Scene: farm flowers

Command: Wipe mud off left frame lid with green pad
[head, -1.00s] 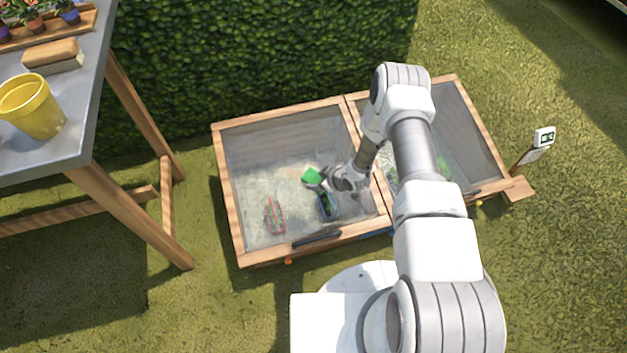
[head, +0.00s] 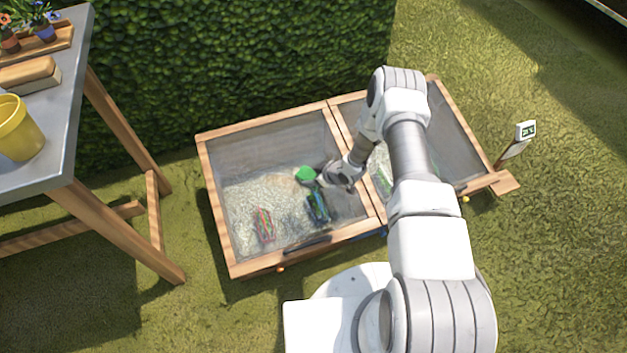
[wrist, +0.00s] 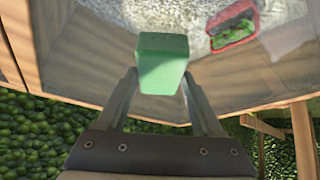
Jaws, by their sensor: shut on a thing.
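The left frame lid (head: 250,125) is a clear pane in a wooden border, and it is closed over a gravel bed. A dull grey film shows on parts of the pane; I cannot tell mud from shade there. My gripper (wrist: 162,95) is shut on the green pad (wrist: 162,62). In the head view the green pad (head: 305,174) is over the middle-right part of the left lid, and my gripper (head: 338,175) is just right of it. I cannot tell whether the pad touches the pane.
A red tray (head: 264,225) and a blue tray (head: 317,207) with plants lie under the left lid. The right frame lid (head: 455,125) is partly behind my arm. A hedge (head: 250,60) stands behind; a table (head: 55,135) with a yellow pot (head: 18,130) is left.

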